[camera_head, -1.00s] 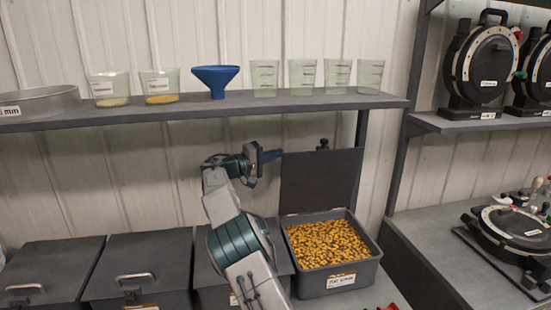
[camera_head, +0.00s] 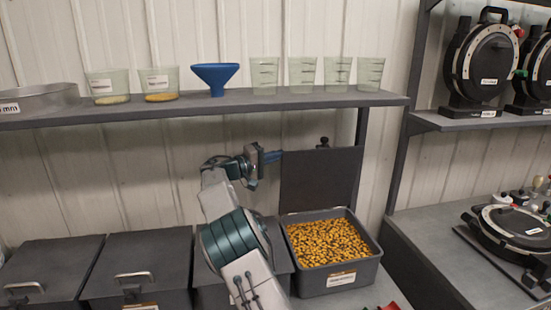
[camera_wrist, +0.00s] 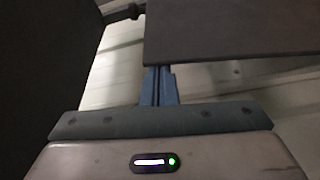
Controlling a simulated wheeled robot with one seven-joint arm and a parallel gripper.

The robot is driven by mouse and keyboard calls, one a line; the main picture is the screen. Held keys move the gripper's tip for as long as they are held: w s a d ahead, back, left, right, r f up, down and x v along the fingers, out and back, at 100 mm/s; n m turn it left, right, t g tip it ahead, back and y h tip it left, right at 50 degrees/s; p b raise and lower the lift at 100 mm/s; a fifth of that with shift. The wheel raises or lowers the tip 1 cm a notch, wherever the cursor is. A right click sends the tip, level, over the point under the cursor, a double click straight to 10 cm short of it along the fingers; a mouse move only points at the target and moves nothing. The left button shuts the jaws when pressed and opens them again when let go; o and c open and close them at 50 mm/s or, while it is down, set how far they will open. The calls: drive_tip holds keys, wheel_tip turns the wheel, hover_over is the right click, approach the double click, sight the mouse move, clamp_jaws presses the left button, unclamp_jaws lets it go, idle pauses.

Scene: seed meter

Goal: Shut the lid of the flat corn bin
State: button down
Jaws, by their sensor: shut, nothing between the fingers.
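The flat corn bin (camera_head: 345,278) is a dark grey box full of orange-yellow kernels, with a label on its front. Its lid (camera_head: 320,180) stands upright at the back of the bin, open, with a dark knob (camera_head: 323,143) showing behind its top edge. My gripper (camera_head: 276,156) is shut and empty, at the lid's upper left edge; whether it touches cannot be told. In the wrist view the blue fingers (camera_wrist: 159,85) are together, and a dark panel, seemingly the lid (camera_wrist: 230,30), lies just ahead of their tips.
Several closed dark bins, one with a handle (camera_head: 135,275), stand left of the corn bin. A shelf (camera_head: 200,110) above carries beakers, a blue funnel (camera_head: 215,78) and a round pan. Seed meters (camera_head: 482,65) stand at right.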

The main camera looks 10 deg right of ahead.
drive_tip(key=s+f+m+g+h+b, duration=0.1)
drive_tip(key=s+f+m+b, duration=0.4)
drive_tip(key=b, duration=1.4)
drive_tip(key=s+f+m+g+h+b, duration=0.1)
drive_tip(key=s+f+m+b, duration=0.3)
drive_tip(key=s+b, duration=0.7)
drive_tip(key=m+h+b, duration=0.1)
drive_tip(key=b, duration=0.7)
drive_tip(key=shift+s+f, duration=0.3)
drive_tip(key=shift+f, duration=0.05)
drive_tip(key=shift+b, duration=0.3)
drive_tip(key=shift+r, duration=0.15)
